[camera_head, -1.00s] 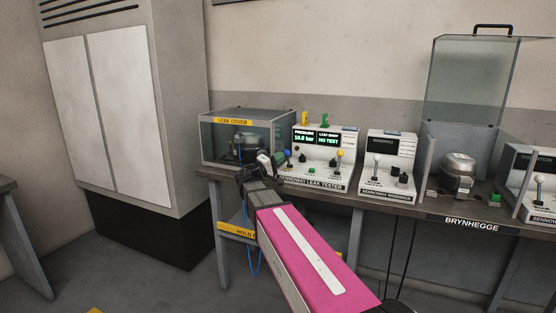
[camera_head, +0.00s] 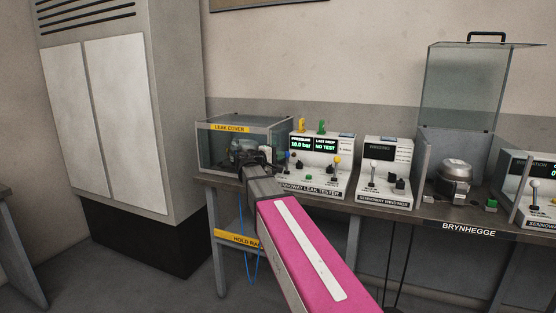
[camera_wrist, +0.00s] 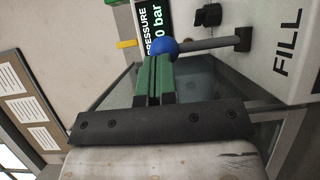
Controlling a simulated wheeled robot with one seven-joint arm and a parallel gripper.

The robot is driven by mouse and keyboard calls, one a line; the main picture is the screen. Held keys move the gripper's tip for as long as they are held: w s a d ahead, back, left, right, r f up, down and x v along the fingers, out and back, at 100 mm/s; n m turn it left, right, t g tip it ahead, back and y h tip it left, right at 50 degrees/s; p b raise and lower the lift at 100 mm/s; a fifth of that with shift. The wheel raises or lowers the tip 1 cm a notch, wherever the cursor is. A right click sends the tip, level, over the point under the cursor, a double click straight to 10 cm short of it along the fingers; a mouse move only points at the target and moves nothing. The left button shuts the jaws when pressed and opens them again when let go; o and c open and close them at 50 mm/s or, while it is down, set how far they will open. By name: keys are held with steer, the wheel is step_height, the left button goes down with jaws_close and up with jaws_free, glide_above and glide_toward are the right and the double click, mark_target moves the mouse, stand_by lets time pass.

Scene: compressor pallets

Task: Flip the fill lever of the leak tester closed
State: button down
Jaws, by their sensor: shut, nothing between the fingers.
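The white leak tester (camera_head: 318,170) stands on the bench, its screen reading 10.0 bar and NO TEST. Its fill lever has a blue ball (camera_wrist: 168,47) on a grey rod (camera_wrist: 205,44) with a dark pivot beside the FILL lettering (camera_wrist: 288,43). In the wrist view the rod lies sideways, ball toward the screen. My gripper (camera_wrist: 157,63) is shut and empty, its green finger pads together. The pad tips are at or very near the ball; I cannot tell whether they touch. In the head view my gripper (camera_head: 262,156) is left of the tester, before the leak cover.
The clear leak cover box (camera_head: 225,150) stands left of the tester. A second white unit (camera_head: 385,180) and an open clear guard (camera_head: 465,90) over a compressor (camera_head: 455,175) are farther right.

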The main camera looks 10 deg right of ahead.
steer(key=shift+w+d+r, duration=0.15)
steer(key=shift+w+d, duration=0.05)
steer(key=shift+w, duration=0.1)
stand_by(0.5)
